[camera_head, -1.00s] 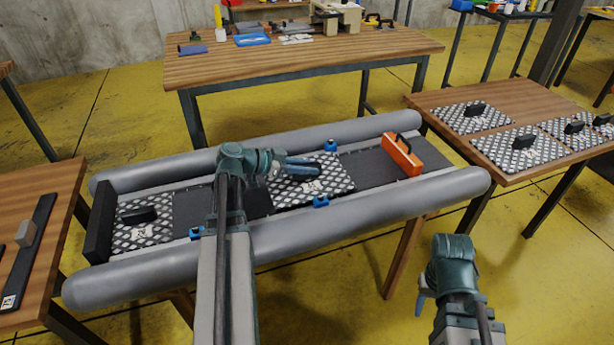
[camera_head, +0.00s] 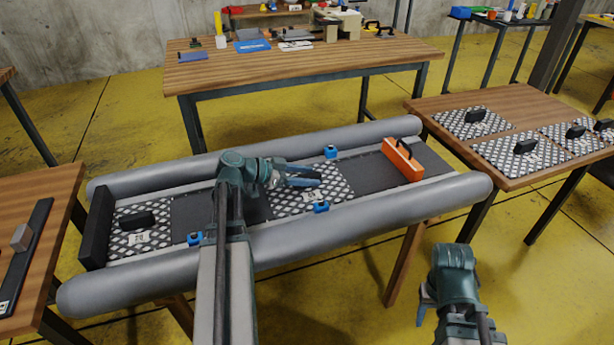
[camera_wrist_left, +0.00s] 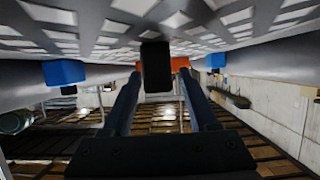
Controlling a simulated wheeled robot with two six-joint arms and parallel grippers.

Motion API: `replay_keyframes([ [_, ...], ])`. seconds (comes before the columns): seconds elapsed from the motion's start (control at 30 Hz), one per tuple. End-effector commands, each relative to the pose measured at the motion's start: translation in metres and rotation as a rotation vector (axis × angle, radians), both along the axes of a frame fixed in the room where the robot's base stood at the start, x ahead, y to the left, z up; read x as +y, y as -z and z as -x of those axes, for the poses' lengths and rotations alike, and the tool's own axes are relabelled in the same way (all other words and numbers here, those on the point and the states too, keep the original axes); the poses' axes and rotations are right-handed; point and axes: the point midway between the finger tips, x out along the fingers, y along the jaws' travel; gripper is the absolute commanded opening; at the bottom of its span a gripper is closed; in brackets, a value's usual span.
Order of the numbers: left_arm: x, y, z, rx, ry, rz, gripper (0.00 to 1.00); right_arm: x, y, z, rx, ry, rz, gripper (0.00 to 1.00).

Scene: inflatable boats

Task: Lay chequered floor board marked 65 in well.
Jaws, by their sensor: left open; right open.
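A black-and-white chequered floor board (camera_head: 338,181) lies in the middle of the boat's well (camera_head: 380,170), between dark plain panels. It has a white label (camera_head: 313,196) whose number I cannot read. My left gripper (camera_head: 319,177) is open over this board. In the left wrist view the board's underside-like chequered surface (camera_wrist_left: 95,22) fills the top, and its black handle (camera_wrist_left: 156,68) shows between the open fingers (camera_wrist_left: 160,92). I cannot tell whether they touch it. My right gripper (camera_head: 425,305) is open and empty, in front of the boat at the right.
Grey tubes (camera_head: 300,236) flank the well. Blue clamps (camera_head: 321,206) sit along its edges. An orange block (camera_head: 402,159) stands toward the right end. Another chequered board (camera_head: 155,240) lies at the left end. More boards (camera_head: 472,123) lie on the right table (camera_head: 520,105).

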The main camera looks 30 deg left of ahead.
Motion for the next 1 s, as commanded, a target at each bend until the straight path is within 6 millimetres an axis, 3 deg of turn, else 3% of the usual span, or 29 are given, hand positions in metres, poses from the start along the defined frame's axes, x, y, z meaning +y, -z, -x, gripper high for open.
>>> replay_keyframes([
  [0.17,0.01,-0.012,0.011,0.0,-0.003,0.0,0.6,0.0,-0.012,0.0,0.001,0.0,-0.002,0.5],
  [0.6,0.061,-0.044,0.07,0.0,-0.002,0.0,0.6,0.002,-0.043,0.001,0.002,0.002,-0.008,0.5],
  [1.0,0.072,-0.048,0.085,0.0,0.0,0.0,0.6,0.002,-0.048,0.001,0.003,0.003,-0.008,0.5],
])
